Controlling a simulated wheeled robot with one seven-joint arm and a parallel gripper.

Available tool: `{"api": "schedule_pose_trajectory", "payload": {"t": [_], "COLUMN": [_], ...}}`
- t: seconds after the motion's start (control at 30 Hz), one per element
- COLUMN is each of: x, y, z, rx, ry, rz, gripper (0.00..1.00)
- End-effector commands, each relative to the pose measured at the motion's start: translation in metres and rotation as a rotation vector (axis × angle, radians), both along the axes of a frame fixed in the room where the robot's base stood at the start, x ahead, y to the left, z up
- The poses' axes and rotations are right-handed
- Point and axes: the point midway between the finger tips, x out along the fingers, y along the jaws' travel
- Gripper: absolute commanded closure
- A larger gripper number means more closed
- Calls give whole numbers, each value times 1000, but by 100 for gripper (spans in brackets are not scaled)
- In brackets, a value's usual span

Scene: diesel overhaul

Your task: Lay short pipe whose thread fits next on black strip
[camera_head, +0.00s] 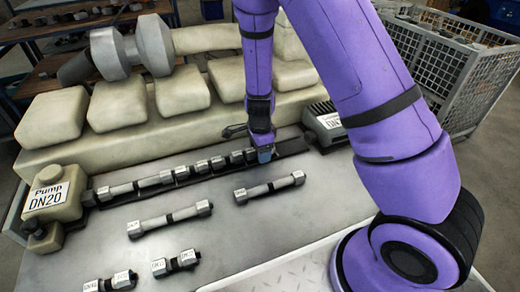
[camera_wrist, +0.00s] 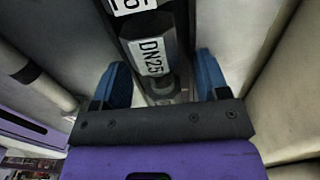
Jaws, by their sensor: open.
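The black strip (camera_head: 292,147) runs across the bench from the pump labelled DN20 (camera_head: 54,196). A row of pipe pieces (camera_head: 155,181) lies end to end on it. My gripper (camera_head: 265,154) is down at the right end of this row. In the wrist view my gripper (camera_wrist: 167,80) is open, with blue fingers on either side of a grey pipe end labelled DN25 (camera_wrist: 152,56); contact cannot be told. Short pipes (camera_head: 176,263) (camera_head: 110,282) lie loose at the front of the bench. Longer pipes (camera_head: 270,188) (camera_head: 170,218) lie nearer the strip. Their labels are too small to read.
A grey labelled unit (camera_head: 323,123) stands at the strip's right end. Large beige engine blocks (camera_head: 130,105) rise behind the strip. A wire-mesh crate (camera_head: 470,75) stands at the right. The bench middle, right of the loose pipes, is clear.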

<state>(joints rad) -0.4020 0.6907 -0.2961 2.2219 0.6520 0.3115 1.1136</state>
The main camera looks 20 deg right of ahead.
Motion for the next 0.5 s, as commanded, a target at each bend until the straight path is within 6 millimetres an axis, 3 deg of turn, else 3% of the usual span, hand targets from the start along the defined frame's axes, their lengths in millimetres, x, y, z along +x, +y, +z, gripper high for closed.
{"api": "schedule_pose_trajectory", "payload": {"t": [0.27, 0.5], "x": [1, 0], "y": [1, 1], "z": [14, 58], "rx": [1, 1], "ry": [-3, -4], "rz": [3, 3], "gripper": [32, 32]}}
